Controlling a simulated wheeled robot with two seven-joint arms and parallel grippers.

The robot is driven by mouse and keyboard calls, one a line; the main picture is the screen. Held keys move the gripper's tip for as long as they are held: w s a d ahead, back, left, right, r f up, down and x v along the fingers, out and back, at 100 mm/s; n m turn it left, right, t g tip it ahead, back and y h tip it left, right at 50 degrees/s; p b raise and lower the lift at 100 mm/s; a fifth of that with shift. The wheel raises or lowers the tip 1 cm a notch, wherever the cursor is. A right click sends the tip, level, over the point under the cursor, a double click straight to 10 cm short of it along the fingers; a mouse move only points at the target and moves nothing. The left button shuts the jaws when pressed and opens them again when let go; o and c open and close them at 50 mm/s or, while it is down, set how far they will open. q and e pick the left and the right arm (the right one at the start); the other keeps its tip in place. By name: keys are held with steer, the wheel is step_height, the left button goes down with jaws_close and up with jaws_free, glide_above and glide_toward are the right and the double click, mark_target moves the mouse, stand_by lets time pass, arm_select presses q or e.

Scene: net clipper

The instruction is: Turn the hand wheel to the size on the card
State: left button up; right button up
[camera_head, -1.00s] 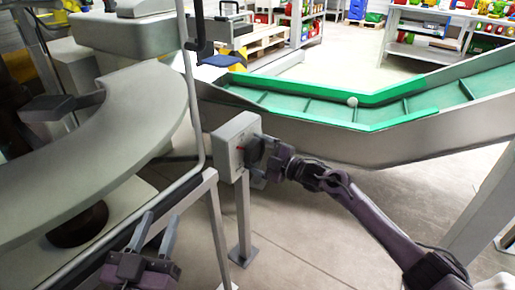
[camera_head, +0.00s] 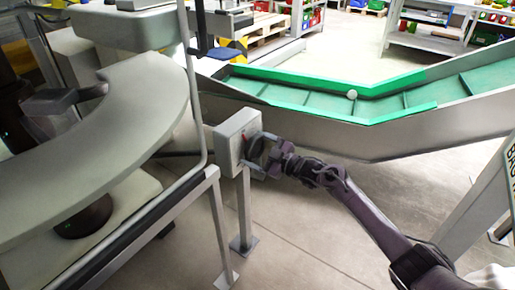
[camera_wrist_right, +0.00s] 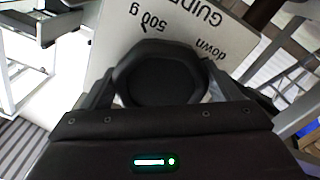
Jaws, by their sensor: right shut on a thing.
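The grey control box (camera_head: 228,150) stands on a post at mid-picture in the head view, with a small red mark (camera_head: 246,137) on its face. The dark hand wheel (camera_wrist_right: 160,82) is on that face and fills the middle of the right wrist view. My right gripper (camera_head: 258,151) is shut on the wheel, a finger on either side. The box panel (camera_wrist_right: 185,28) shows upside-down print with "GUIDE", "500 g" and "down"; the rest is hidden behind the wheel and gripper. My left gripper is out of view.
A curved grey machine table (camera_head: 120,135) and rail frame stand at left. A white sign (camera_head: 511,170), cut off and unreadable, is at the right edge.

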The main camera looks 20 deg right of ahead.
stand_by(0.4)
steer(key=o, duration=0.9)
steer(key=shift+c, duration=0.2)
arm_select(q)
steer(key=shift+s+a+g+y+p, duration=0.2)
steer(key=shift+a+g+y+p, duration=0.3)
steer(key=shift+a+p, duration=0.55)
arm_select(e)
steer(key=v, duration=0.7)
steer(key=shift+s+d, duration=0.25)
steer(key=shift+s, duration=0.1)
